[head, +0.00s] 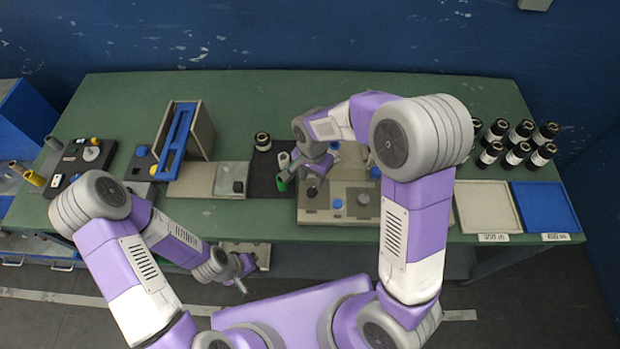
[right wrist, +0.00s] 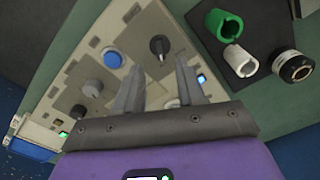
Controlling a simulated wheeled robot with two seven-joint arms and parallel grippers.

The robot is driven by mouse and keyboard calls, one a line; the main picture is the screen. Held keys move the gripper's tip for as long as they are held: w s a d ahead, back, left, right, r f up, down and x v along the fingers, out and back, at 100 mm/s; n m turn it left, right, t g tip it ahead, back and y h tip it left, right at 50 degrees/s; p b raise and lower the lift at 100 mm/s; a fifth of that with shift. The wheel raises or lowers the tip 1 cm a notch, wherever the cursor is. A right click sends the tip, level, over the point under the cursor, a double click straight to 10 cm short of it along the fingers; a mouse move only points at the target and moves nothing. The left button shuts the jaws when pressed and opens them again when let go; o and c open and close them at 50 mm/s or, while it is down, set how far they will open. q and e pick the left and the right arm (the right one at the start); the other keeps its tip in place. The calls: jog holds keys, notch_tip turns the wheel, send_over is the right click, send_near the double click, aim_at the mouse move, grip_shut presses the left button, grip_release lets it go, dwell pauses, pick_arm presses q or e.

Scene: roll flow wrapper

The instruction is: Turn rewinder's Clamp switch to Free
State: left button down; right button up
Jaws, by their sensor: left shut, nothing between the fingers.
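The beige machine panel (head: 340,216) with switches is right of the table's middle. In the right wrist view the panel (right wrist: 50,105) carries a black knob (right wrist: 159,46), a grey knob (right wrist: 93,88) and blue buttons (right wrist: 113,60). Labels are too small to read, so I cannot tell which knob is Clamp. My right gripper (right wrist: 159,68) is open, its two fingers apart, with the black knob showing just beyond the gap between the fingertips. I cannot tell whether they touch it. My left gripper (head: 243,283) is shut and empty, low in front of the table edge.
A green tube (right wrist: 222,24), a white tube (right wrist: 240,61) and a black roll (right wrist: 294,67) stand on a dark mat beside the panel. Several black rolls (head: 517,142) stand at the right, behind a white tray (head: 487,207) and a blue tray (head: 545,207). A blue frame (head: 177,140) stands left.

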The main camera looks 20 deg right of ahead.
aim_at(312, 189)
notch_tip(312, 189, down, 6)
jog(key=shift+f+b, duration=0.1)
jog(key=shift+b, duration=0.35)
grip_shut()
